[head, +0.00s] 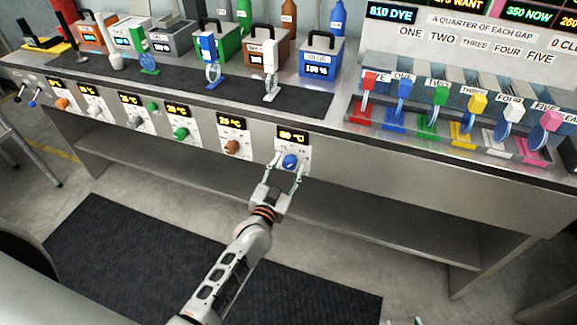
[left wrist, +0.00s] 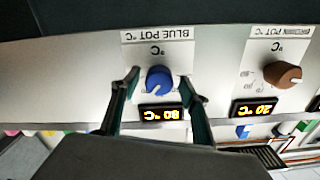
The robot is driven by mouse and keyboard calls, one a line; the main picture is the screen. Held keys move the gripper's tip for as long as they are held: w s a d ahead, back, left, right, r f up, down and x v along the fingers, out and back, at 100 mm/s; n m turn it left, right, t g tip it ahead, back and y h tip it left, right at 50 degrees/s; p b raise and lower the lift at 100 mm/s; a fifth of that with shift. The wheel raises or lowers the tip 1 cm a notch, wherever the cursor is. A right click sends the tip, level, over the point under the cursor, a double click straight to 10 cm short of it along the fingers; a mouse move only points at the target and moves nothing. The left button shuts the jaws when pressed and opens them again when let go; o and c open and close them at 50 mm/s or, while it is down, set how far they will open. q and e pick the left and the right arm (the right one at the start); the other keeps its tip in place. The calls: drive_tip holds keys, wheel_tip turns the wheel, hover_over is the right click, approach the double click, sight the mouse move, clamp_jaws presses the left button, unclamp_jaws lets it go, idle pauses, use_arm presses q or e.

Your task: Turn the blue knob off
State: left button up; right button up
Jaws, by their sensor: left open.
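The blue knob (head: 290,161) is on the front panel of the bench, below a small display with orange digits. In the left wrist view the blue knob (left wrist: 159,80) shows upside down, with the label "BLUE POT °C" (left wrist: 158,35) and a display (left wrist: 162,113) that appears to read 80 °C. My left gripper (head: 285,171) is in front of the knob. In the left wrist view its fingers (left wrist: 159,84) stand open on both sides of the knob, with a visible gap on each side. My right gripper is not clearly in view.
A brown knob (head: 232,147) with its display sits to the left on the panel, and a green knob (head: 181,133) is further left. The blue pot (head: 321,57) stands on the bench above. Colored levers (head: 403,88) are at the right. The space under the bench is open.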

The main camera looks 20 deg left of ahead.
use_arm(q)
drive_tip(key=shift+w, duration=0.45)
drive_tip(key=shift+d, duration=0.1)
drive_tip(key=shift+c, duration=0.5)
drive_tip(key=c, duration=1)
